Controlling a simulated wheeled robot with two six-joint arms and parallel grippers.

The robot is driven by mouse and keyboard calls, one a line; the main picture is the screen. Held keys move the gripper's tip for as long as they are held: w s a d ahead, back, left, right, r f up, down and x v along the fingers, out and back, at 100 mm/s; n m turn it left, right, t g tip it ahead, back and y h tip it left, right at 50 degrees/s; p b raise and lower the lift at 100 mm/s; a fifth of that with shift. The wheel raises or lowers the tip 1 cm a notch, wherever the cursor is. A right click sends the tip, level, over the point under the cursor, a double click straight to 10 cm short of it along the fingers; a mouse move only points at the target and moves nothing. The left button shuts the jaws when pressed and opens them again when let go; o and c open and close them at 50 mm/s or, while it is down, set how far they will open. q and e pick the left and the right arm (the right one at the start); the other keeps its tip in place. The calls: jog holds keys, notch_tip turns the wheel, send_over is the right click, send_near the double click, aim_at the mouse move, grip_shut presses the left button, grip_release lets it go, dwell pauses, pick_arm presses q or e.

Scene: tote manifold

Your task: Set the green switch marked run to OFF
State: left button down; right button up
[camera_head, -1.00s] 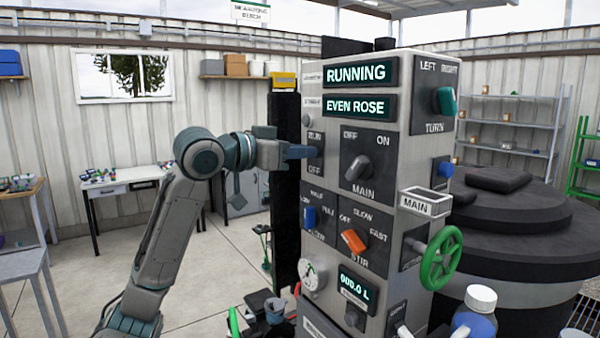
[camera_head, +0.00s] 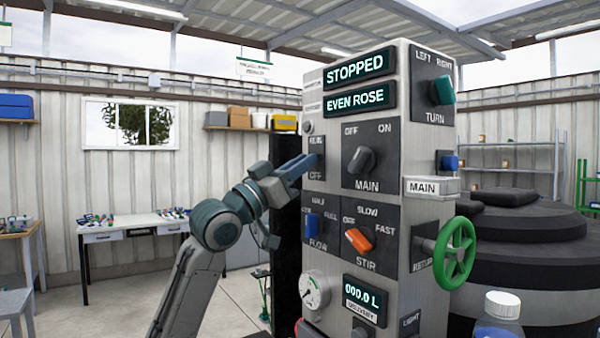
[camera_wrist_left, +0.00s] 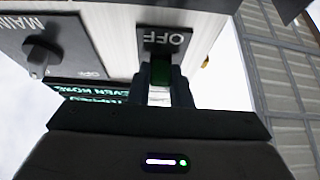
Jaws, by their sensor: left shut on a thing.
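The run switch plate (camera_head: 316,145), lettered RUN above and OFF below, is on the left side of the grey control cabinet's front. My left gripper (camera_head: 309,160) reaches it from the left, with its fingers tilted up toward the plate. In the left wrist view the green switch (camera_wrist_left: 160,69) sits between the two fingers (camera_wrist_left: 161,90), just beside the upside-down OFF lettering. The gripper is shut on the switch. In the head view the fingers mostly hide the switch. The upper display (camera_head: 354,68) reads STOPPED. My right gripper is not in view.
The MAIN knob (camera_head: 361,160) is close to the right of the run plate. The blue FLOW switch (camera_head: 311,225) and orange STIR switch (camera_head: 358,239) are below. A green handwheel (camera_head: 457,252) juts out at the right. Left of the cabinet is open floor before a white bench (camera_head: 130,226).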

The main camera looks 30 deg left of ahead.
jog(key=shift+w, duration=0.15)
pick_arm(q)
jog(key=c, duration=1.3)
grip_release()
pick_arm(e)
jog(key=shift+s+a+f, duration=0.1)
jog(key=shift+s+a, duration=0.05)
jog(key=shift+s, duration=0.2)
pick_arm(q)
jog(key=shift+b+v, duration=4.05)
jog(key=shift+v, duration=1.4)
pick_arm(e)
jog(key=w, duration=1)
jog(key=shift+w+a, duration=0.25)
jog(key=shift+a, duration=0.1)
